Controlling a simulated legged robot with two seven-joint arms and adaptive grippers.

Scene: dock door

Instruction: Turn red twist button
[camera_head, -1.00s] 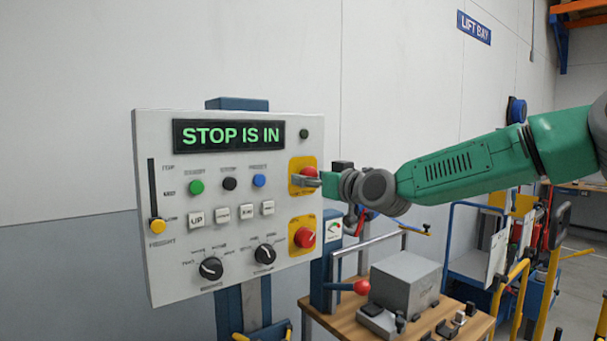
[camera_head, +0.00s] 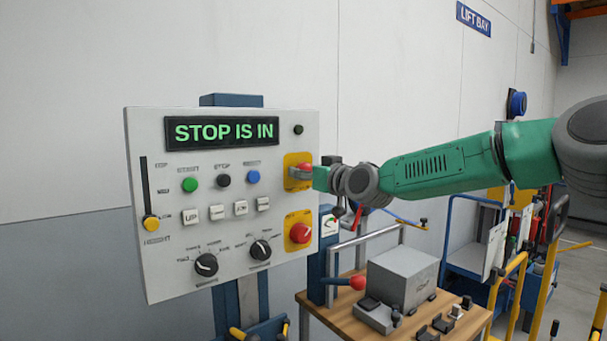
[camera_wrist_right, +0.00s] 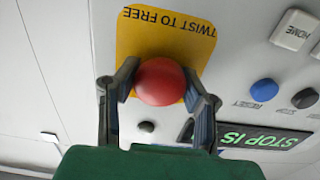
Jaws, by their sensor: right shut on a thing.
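The red twist button (camera_wrist_right: 160,82) is a round red knob on a yellow plate marked TWIST TO FREE (camera_wrist_right: 190,38) in the right wrist view. In the head view the button (camera_head: 304,168) is at the upper right of the control panel, partly hidden by my gripper. My right gripper (camera_head: 300,174) is shut on it, with one finger on each side of the knob, as the right wrist view (camera_wrist_right: 158,92) also shows. The panel display (camera_head: 222,131) reads STOP IS IN. My left gripper is not in view.
A second red knob (camera_head: 300,233) on a yellow plate sits just below. The grey panel (camera_head: 150,285) also carries several buttons, two black dials and a yellow slider. A wooden bench (camera_head: 350,325) with a grey box (camera_head: 404,277) stands below my right arm.

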